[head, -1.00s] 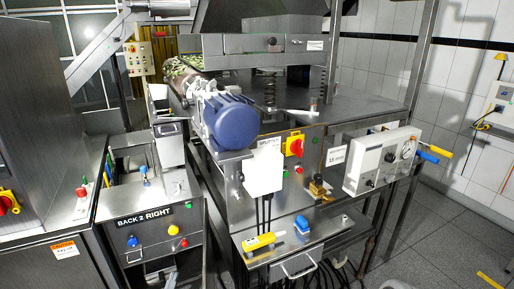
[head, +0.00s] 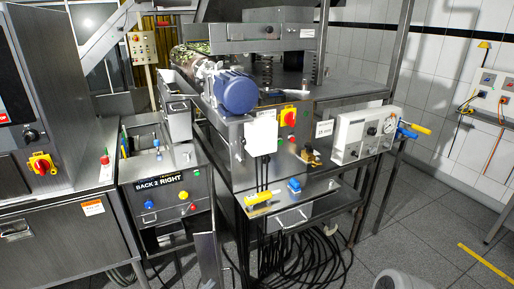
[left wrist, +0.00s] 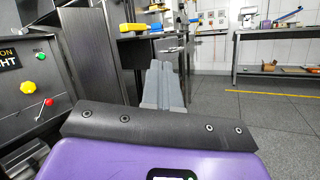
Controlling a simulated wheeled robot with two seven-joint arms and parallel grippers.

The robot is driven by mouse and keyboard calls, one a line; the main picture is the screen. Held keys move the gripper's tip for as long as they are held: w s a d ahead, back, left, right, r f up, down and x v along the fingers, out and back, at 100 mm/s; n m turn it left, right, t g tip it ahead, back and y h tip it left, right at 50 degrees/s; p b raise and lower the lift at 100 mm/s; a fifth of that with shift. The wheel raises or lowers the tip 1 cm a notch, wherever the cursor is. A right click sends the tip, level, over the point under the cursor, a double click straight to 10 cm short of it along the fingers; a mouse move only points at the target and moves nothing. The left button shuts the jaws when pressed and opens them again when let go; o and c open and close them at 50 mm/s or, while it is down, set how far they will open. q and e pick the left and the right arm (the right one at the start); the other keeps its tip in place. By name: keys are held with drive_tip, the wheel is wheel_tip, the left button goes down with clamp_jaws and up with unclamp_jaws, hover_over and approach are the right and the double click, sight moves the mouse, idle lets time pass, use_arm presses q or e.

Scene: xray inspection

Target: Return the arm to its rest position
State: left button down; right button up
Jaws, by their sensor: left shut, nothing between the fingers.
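My left gripper (left wrist: 163,85) shows in the left wrist view, its two grey fingers pressed together with nothing between them. It points forward past the dark front of a machine, over open floor. The purple wrist body (left wrist: 150,160) with a black guard fills the bottom of that view. I cannot make out the left gripper in the head view. My right gripper shows in neither view now.
The BACK 2 RIGHT panel (head: 160,200) stands left of the steel machine with the blue motor (head: 237,92). A yellow tool (head: 257,198) lies on its front shelf. Black cables (head: 300,262) hang to the floor below.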

use_arm(q)
drive_tip(key=s+d+f+m+g, duration=0.5)
drive_tip(key=s+d+m+g, duration=0.1)
drive_tip(key=s+g, duration=0.35)
drive_tip(key=s+d+f+m+g, duration=0.6)
drive_tip(key=s+d+g, duration=0.15)
drive_tip(key=s, duration=0.25)
drive_tip(key=s+a+f+m+g+y+p, duration=0.1)
drive_tip(key=s+a+f+m+g+y, duration=0.25)
drive_tip(key=s+f, duration=0.2)
drive_tip(key=a+m+t+y, duration=0.1)
drive_tip(key=m+y, duration=0.1)
drive_tip(key=w+a+f+m+t+y, duration=0.1)
drive_tip(key=a+m+t, duration=0.1)
drive_tip(key=a+f+m+t+y, duration=0.1)
drive_tip(key=m+y, duration=0.1)
drive_tip(key=shift+w+a+f+m+t+y+p, duration=0.1)
drive_tip(key=shift+w+a+m+t+y+p, duration=0.15)
drive_tip(key=shift+a+m+y+p, duration=0.1)
